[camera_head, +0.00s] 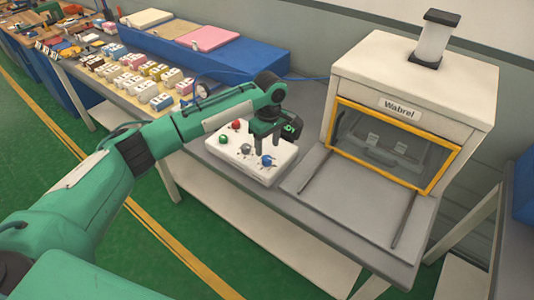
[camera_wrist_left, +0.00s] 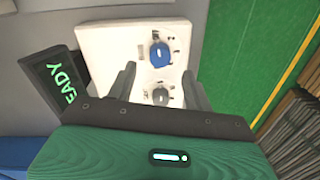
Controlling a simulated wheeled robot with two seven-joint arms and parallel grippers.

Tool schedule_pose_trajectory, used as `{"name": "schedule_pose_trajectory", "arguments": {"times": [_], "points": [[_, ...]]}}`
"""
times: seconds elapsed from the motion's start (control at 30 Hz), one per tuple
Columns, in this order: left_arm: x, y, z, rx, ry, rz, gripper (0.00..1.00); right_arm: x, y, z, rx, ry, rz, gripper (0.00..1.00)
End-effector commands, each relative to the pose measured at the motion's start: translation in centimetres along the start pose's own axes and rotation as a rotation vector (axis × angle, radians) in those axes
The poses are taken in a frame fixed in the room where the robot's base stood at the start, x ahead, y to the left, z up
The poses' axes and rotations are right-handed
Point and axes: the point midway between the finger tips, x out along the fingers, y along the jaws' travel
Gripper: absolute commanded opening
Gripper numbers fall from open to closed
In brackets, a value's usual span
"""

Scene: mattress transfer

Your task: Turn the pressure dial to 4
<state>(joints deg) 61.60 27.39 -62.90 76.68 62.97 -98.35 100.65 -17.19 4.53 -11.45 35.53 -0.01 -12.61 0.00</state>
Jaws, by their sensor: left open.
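A white control box (camera_head: 232,158) sits on the grey bench and carries small red (camera_head: 237,125), green (camera_head: 223,139), grey (camera_head: 246,149) and blue (camera_head: 267,160) controls. The wrist view shows the blue dial (camera_wrist_left: 160,54) and the grey dial (camera_wrist_left: 160,96) with small markings around them. I cannot read these markings or tell which dial is for pressure. My left gripper (camera_head: 258,148) points down over the box. In the wrist view its open fingers (camera_wrist_left: 159,88) stand on either side of the grey dial; contact is not clear. My right gripper is out of view.
A white "Wabrel" machine (camera_head: 410,80) with a yellow-framed window is to the right, behind a flat grey plate (camera_head: 350,205). Several small blocks (camera_head: 150,90) and a blue bench (camera_head: 240,62) lie behind my arm.

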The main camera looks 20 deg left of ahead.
Motion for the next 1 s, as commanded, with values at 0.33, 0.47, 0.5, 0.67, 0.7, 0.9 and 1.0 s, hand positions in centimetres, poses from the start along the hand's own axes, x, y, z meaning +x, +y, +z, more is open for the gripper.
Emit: {"name": "schedule_pose_trajectory", "arguments": {"times": [0.33, 0.47, 0.5, 0.67, 0.7, 0.9, 1.0], "points": [[4.9, 0.0, 0.0, 0.000, -0.001, -0.001, 0.52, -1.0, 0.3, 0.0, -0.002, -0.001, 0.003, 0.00], [5.4, 0.0, 0.0, 0.000, -0.001, 0.000, 0.52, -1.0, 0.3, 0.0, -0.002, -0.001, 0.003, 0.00], [5.5, 0.0, 0.0, 0.000, -0.001, 0.000, 0.52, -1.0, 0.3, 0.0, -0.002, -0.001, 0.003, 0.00], [5.5, 0.0, 0.0, 0.000, 0.000, 0.001, 0.52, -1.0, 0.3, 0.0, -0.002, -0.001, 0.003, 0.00], [5.5, 0.0, 0.0, 0.000, 0.000, 0.001, 0.52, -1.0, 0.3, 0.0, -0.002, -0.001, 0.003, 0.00], [5.5, 0.0, 0.0, 0.001, 0.000, 0.001, 0.12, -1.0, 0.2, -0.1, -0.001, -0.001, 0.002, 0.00], [5.5, 0.0, 0.0, 0.001, 0.000, 0.001, 0.07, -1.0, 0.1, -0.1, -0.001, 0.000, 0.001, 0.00]]}}
